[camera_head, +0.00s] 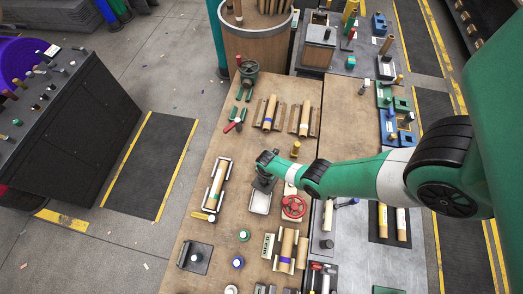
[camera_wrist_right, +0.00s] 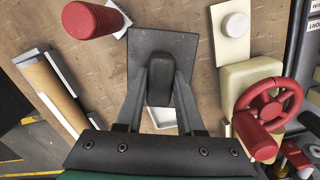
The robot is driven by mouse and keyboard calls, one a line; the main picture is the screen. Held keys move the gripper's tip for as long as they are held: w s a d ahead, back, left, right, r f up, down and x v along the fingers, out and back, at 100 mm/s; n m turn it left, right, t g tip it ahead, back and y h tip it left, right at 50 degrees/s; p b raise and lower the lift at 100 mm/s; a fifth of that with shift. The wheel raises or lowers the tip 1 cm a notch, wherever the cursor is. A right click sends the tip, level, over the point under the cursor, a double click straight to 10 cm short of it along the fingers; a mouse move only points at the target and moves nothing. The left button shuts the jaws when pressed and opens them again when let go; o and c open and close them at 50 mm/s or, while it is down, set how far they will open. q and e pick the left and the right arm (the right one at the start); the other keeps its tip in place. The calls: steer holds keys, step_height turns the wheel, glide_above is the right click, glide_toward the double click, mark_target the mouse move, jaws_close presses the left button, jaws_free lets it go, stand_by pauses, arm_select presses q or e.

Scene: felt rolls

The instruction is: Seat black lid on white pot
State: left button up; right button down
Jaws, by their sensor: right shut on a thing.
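The black lid (camera_wrist_right: 142,50) is a flat dark square plate with an upright grip block. My right gripper (camera_wrist_right: 160,82) is shut on that block, one finger on each side. In the head view the right gripper (camera_head: 265,168) comes in from the right, with the lid (camera_head: 263,184) dark beneath it. In the right wrist view the pot (camera_wrist_right: 161,117) shows only partly between the fingers. The gap between lid and pot cannot be judged. My left gripper is not in view.
A red handwheel (camera_head: 294,206) on a pale block stands close right of the pot. A roll in a cradle (camera_head: 217,185) lies to the left. More rolls (camera_head: 270,112) lie farther back. A red handle (camera_wrist_right: 92,20) stands beside the lid. Bench between cradle and pot is mostly clear.

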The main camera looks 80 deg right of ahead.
steer(key=s+d+n, duration=0.1)
steer(key=s+d+f+n, duration=0.1)
steer(key=n, duration=0.1)
steer(key=shift+f+h+b, duration=0.1)
steer(key=shift+h+b, duration=0.2)
steer(key=shift+b, duration=0.05)
steer(key=shift+s+d+n, duration=0.25)
steer(key=shift+s+n, duration=0.15)
steer(key=shift+n, duration=0.3)
glide_above(261, 201)
steer(key=shift+w+a+p, duration=0.1)
steer(key=shift+a+p, duration=0.2)
steer(key=shift+a, duration=0.05)
steer(key=shift+f+b, duration=0.9)
steer(key=shift+f, duration=0.1)
stand_by(1.4)
steer(key=shift+c, duration=2.2)
jaws_free()
